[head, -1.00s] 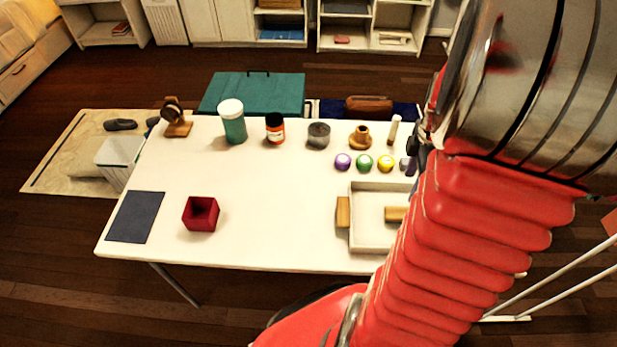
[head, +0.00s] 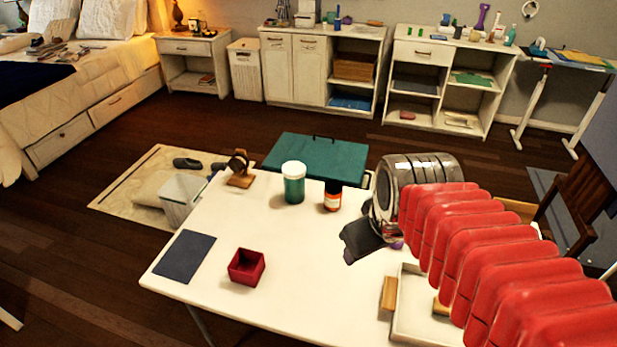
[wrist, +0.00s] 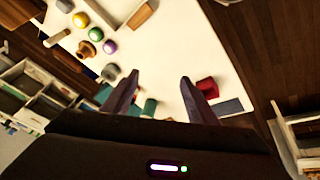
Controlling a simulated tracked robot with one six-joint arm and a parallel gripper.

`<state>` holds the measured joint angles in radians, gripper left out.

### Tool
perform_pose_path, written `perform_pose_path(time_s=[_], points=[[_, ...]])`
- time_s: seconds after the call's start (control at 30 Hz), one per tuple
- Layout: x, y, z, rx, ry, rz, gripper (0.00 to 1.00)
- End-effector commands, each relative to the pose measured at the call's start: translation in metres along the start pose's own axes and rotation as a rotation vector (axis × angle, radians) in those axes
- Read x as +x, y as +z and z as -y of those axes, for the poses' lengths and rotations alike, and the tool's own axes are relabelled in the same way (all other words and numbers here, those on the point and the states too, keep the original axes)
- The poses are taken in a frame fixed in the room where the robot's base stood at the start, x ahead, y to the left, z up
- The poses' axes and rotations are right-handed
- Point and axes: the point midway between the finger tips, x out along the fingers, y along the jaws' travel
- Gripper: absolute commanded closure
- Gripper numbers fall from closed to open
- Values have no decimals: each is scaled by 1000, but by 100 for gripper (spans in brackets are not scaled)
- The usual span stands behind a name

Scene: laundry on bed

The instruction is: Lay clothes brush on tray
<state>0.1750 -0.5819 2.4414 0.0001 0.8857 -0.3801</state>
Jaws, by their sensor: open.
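The white tray (head: 398,325) stands at the right of the white table, partly hidden behind my arm. One wooden block (head: 389,293) is at its left edge; it also shows in the wrist view (wrist: 141,15). Another wooden piece (head: 437,307) lies inside the tray, mostly covered by my arm. I cannot tell for sure which, if either, is the clothes brush; no bristles show. My gripper (head: 350,243) is above the table, left of and behind the tray. In the wrist view its fingers (wrist: 160,77) are apart with nothing between them.
A red box (head: 246,268), a dark mat (head: 185,256), a green jar (head: 293,187), an orange bottle (head: 332,198) and a watch stand (head: 240,170) are on the table. Wrist view shows coloured balls and a brown cup (wrist: 87,49). The table's middle is clear.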

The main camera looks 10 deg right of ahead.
Motion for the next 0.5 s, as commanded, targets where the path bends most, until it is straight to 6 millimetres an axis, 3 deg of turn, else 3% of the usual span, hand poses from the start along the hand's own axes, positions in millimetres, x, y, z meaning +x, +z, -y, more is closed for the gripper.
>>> perform_pose_path(time_s=[0.2, 0.5], points=[[-24, 2, 43, 158, -39, -88, 47], [-30, 4, 54, 224, -57, -108, 47]])
